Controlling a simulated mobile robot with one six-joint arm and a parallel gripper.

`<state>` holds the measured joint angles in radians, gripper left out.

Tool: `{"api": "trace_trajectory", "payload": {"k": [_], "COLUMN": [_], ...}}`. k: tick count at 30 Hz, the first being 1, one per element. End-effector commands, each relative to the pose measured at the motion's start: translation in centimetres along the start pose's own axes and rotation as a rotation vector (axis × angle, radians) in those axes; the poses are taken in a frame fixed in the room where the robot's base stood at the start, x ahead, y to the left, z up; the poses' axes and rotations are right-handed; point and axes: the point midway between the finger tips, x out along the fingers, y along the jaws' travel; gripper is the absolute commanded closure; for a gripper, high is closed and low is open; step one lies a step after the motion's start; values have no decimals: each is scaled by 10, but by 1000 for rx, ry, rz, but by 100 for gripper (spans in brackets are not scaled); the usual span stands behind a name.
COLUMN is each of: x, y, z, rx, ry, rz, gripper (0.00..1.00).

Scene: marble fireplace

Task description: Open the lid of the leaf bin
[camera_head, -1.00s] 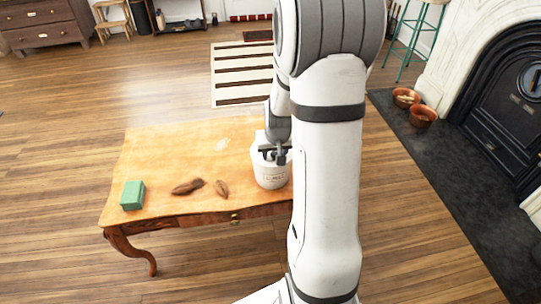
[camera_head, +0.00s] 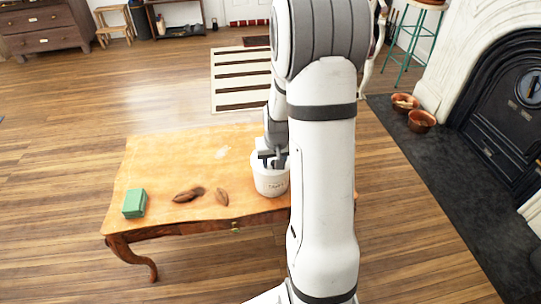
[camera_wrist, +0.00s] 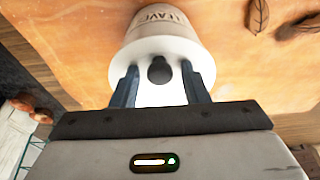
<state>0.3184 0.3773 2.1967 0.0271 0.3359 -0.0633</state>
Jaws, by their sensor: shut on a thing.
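The leaf bin (camera_head: 268,184) is a white round tub near the right end of the wooden table. It looks upright, and my arm hides its right side. In the wrist view its dark lettering (camera_wrist: 160,17) shows, and its white lid carries a dark round knob (camera_wrist: 159,70). My gripper (camera_head: 268,160) is at the bin's top. In the wrist view its two dark fingers (camera_wrist: 161,86) stand on either side of the knob, with white lid between them. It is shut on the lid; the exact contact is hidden.
The wooden table (camera_head: 165,160) also holds a green box (camera_head: 134,203) at its left and brown leaves (camera_head: 222,197) left of the bin. Copper pots (camera_head: 422,121) stand on the dark hearth by the fireplace. The table's middle is clear.

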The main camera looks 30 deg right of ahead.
Motion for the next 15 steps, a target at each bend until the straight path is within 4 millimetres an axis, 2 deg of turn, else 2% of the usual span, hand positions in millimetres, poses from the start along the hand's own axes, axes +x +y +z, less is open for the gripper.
{"api": "trace_trajectory", "payload": {"k": [2, 3, 15], "x": [-4, -5, -9], "y": [0, 0, 0], "z": [0, -1, -6], "rx": [0, 1, 0], "ry": [-19, -24, -23], "rz": [0, 0, 0], "gripper": [75, 84, 84]}}
